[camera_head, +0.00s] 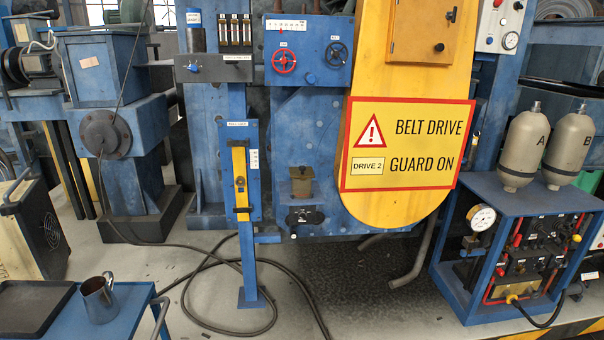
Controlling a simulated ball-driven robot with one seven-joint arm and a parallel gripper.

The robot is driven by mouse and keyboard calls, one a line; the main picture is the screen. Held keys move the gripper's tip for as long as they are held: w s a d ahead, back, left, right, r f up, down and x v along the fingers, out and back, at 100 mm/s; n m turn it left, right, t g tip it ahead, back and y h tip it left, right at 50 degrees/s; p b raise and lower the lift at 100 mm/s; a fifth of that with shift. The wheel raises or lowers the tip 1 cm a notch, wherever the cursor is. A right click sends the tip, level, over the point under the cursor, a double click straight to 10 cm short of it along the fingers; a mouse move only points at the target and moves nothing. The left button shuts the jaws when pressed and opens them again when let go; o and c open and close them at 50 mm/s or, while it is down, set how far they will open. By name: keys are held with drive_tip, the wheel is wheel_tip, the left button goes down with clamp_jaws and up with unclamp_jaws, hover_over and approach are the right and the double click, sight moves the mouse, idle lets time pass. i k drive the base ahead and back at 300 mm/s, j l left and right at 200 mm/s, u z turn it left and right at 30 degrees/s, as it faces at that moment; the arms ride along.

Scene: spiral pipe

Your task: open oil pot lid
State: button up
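A small brownish pot (301,188), which looks like the oil pot, is mounted low on the front of the blue machine, near the middle of the view. A darker flat top (301,172), apparently its lid, sits on it and looks closed. It is too small to make out a hinge or handle. A metal jug (99,300) with a handle stands on a blue cart at the lower left. My gripper is not in the picture.
The yellow belt guard (400,110) stands right of the pot. A blue post with a yellow lever (241,180) stands to its left. Black hoses (285,290) lie on the floor in front. A blue frame with two cylinders (522,145) stands at the right.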

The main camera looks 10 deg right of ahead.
sight(303, 172)
drive_tip(key=i+j+z, duration=0.1)
drive_tip(key=i, duration=0.4)
drive_tip(key=i+j+z, duration=0.1)
drive_tip(key=i, duration=0.4)
drive_tip(key=i+j+z, duration=0.1)
drive_tip(key=i+j, duration=0.15)
drive_tip(key=i, duration=0.25)
drive_tip(key=i+j, duration=0.2)
drive_tip(key=i, duration=0.3)
drive_tip(key=i+j+z, duration=0.15)
drive_tip(key=i, duration=0.3)
